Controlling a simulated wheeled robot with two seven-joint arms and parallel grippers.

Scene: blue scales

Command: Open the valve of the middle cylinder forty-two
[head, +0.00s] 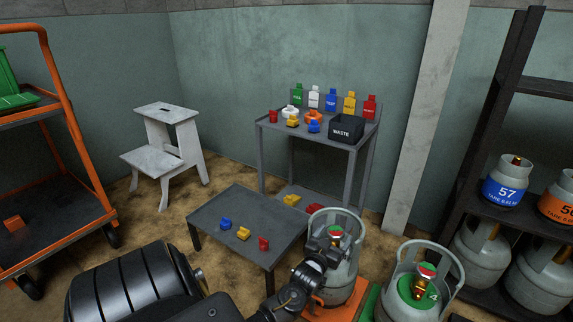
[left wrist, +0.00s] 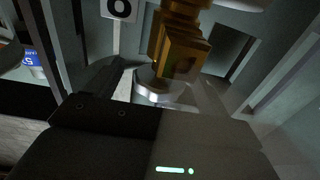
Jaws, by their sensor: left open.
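Two grey gas cylinders with collar handles and red-topped valves stand at the lower right of the head view. The left cylinder (head: 345,285) is on an orange base, and I cannot read its number. The right cylinder (head: 415,300) has a green top with a partly visible "4". I cannot tell which one is forty-two. My left gripper (head: 322,242) is open at the left cylinder's valve (head: 336,232), partly covering it. In the left wrist view a brass valve body (left wrist: 178,45) is close in front of the gripper; contact is unclear. My right gripper is not in view.
A low grey table (head: 245,210) with small coloured blocks stands just beyond my left arm. Behind it is a taller table (head: 352,150) with bottles and a waste bin (head: 346,128). A dark shelf (head: 490,130) with more cylinders is at right, an orange cart (head: 65,90) at left.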

